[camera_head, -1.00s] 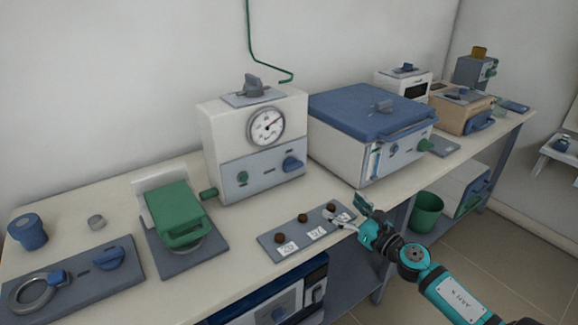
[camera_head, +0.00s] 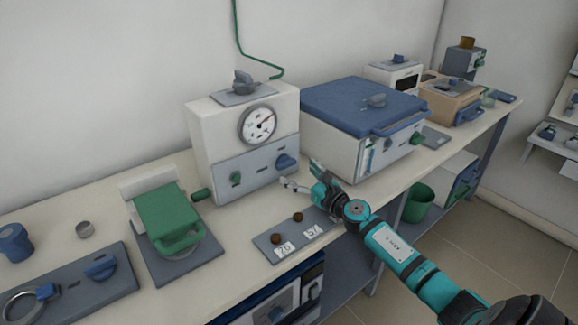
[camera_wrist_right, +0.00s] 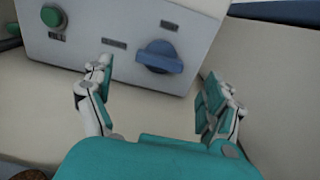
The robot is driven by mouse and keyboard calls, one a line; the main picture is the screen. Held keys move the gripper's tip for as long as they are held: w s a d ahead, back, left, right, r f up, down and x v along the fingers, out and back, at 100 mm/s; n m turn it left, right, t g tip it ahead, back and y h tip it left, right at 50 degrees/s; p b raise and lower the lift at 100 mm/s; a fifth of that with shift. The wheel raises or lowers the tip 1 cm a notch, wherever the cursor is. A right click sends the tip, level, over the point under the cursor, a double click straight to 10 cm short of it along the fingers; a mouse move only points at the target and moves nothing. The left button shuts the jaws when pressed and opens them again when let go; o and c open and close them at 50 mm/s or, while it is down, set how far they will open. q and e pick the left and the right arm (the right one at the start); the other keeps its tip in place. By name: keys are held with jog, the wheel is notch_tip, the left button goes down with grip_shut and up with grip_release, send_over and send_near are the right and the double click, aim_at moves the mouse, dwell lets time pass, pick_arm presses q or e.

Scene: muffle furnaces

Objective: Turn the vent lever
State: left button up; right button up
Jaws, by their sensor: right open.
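A white box furnace with a round dial (camera_head: 258,125) stands against the wall. A grey lever (camera_head: 243,83) sits on a plate on its top. Its grey front panel carries a green button (camera_head: 235,178) and a blue knob-like lever (camera_head: 287,161); the labels are too small to read, so I cannot tell which part is the vent lever. My right gripper (camera_head: 302,174) is open and empty, just in front of the blue lever. In the right wrist view the blue lever (camera_wrist_right: 160,56) shows beyond and between the spread fingers, apart from them. My left gripper is not in view.
A larger furnace with a blue lid (camera_head: 365,106) stands close on the right. A grey strip with brown knobs and labels (camera_head: 268,243) lies below my right gripper. A green hinged device (camera_head: 166,215) stands to the left. A green bin (camera_head: 420,201) is below the bench.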

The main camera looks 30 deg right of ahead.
aim_at(288, 166)
jog(key=w, duration=0.4)
jog(key=shift+w+a+b, duration=0.1)
jog(key=shift+w+b, duration=0.05)
jog(key=shift+b, duration=0.15)
jog(key=shift+w, duration=0.55)
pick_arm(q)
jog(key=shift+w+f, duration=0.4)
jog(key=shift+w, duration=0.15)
pick_arm(e)
jog(key=shift+a, duration=0.1)
jog(key=shift+c, duration=0.6)
jog(key=c, duration=1.1)
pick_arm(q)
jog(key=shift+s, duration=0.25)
pick_arm(e)
jog(key=shift+o, duration=0.2)
